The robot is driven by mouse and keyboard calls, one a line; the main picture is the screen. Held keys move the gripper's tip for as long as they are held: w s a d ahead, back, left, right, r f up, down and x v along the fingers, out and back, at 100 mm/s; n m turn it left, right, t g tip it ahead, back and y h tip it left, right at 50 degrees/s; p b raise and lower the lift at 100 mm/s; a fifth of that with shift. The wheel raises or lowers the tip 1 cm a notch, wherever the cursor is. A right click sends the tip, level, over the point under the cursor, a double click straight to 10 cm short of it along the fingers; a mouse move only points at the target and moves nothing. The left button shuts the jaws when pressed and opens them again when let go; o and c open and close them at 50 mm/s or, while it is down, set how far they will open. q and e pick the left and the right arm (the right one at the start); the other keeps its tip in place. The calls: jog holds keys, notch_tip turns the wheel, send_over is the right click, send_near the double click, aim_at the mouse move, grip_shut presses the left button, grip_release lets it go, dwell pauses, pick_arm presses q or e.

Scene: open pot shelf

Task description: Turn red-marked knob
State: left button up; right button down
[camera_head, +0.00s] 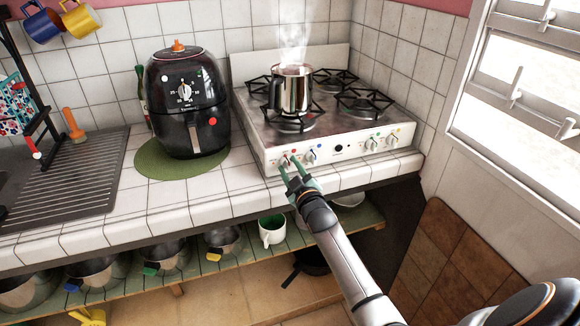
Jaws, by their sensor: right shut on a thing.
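The white stove (330,150) stands on the tiled counter with a row of marked knobs along its front. The red-marked knob (286,160) is the leftmost one. My right gripper (290,165) reaches up from below, its green fingers shut on this knob and partly covering it. The knob's exact angle is hard to make out. A steaming metal pot (293,92) stands on a front burner above it. My left gripper is not in view.
A black air fryer (187,118) stands on a green mat (150,163) left of the stove. More knobs, including a blue-marked one (312,155), sit to the right. Pots and a green-white mug (271,231) stand on the open shelf below the counter edge.

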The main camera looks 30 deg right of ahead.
jog(key=shift+m, duration=0.6)
jog(key=shift+c, duration=2.2)
grip_release()
jog(key=shift+s, duration=0.15)
jog(key=v, duration=1.2)
jog(key=shift+s+f, duration=0.1)
jog(key=shift+s, duration=0.05)
